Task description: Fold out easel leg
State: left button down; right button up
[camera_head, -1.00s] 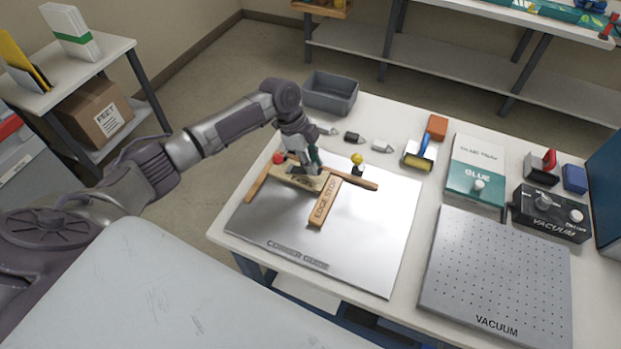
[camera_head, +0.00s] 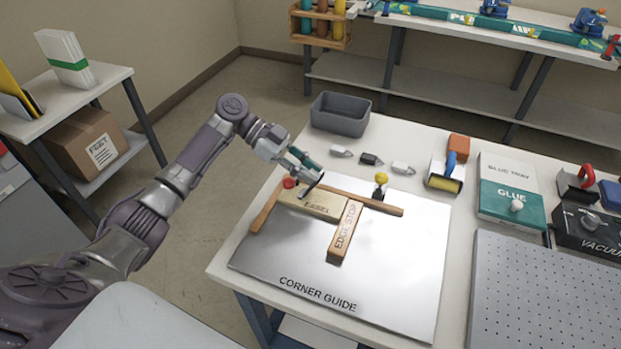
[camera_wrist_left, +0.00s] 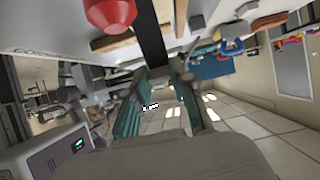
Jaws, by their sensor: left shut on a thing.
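A pale wooden block marked EASEL (camera_head: 312,204) lies on the shiny corner guide plate (camera_head: 300,262). A red knob (camera_head: 289,183) sits at its left end and shows large in the left wrist view (camera_wrist_left: 110,14). My left gripper (camera_head: 308,172) is just above the block's back edge, its teal fingers shut on a dark strip, which looks like the easel leg (camera_wrist_left: 152,38). The strip slants up from the block into the fingers; its far end is partly hidden by them. My right gripper is not in view.
A wooden edge stop (camera_head: 344,231) lies against the EASEL block. A yellow knob (camera_head: 381,178) stands to the right. A grey bin (camera_head: 340,114), a roller (camera_head: 446,176) and a glue tray (camera_head: 510,190) are farther back and right. The front of the plate is clear.

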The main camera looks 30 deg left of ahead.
pick_arm(q)
jog(key=shift+a, duration=0.55)
